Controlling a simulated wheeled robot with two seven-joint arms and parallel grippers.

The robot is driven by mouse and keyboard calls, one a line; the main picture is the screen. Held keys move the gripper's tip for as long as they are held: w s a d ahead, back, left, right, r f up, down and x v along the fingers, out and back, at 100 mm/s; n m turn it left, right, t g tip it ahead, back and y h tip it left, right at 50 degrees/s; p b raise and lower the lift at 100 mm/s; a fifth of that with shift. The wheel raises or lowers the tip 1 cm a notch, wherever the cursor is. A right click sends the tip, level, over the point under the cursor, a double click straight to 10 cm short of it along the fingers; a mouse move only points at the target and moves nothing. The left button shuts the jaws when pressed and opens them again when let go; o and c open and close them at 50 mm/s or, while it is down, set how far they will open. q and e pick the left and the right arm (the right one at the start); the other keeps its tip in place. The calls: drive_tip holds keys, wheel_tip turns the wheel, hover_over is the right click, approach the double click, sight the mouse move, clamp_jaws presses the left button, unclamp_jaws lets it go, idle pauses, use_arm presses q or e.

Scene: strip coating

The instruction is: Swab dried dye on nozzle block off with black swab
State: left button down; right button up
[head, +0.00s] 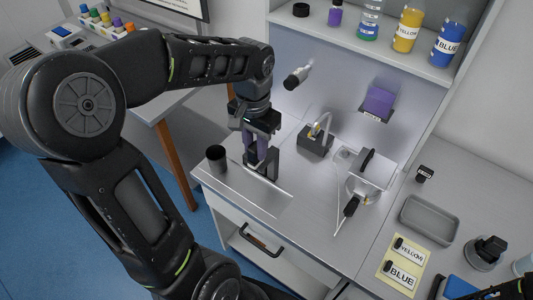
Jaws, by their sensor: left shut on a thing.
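My left gripper (262,163) points down over the front left of the metal worktop. It is shut on a slim dark upright thing, which looks like the black swab; the fingers hide most of it, and I cannot tell whether its tip touches anything. The dark grey block with a brass-coloured fitting (314,143), probably the nozzle block, stands to the right of and behind the gripper, apart from it. Dye on it is too small to make out. A dark shape (503,291) at the bottom right edge may be my right gripper, cut off by the frame.
A dark cup (217,158) stands left of the gripper. A metal housing with a black handle (371,172) stands to the right. A grey tray (429,219) and yellow label sheet (396,277) lie farther right. Bottles line the shelf (400,62) above. Worktop front centre is clear.

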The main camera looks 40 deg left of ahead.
use_arm(q)
wheel_tip(320, 180, up, 4)
drive_tip(key=p, duration=0.3)
idle(0.4)
drive_tip(key=shift+f, duration=0.1)
idle(0.3)
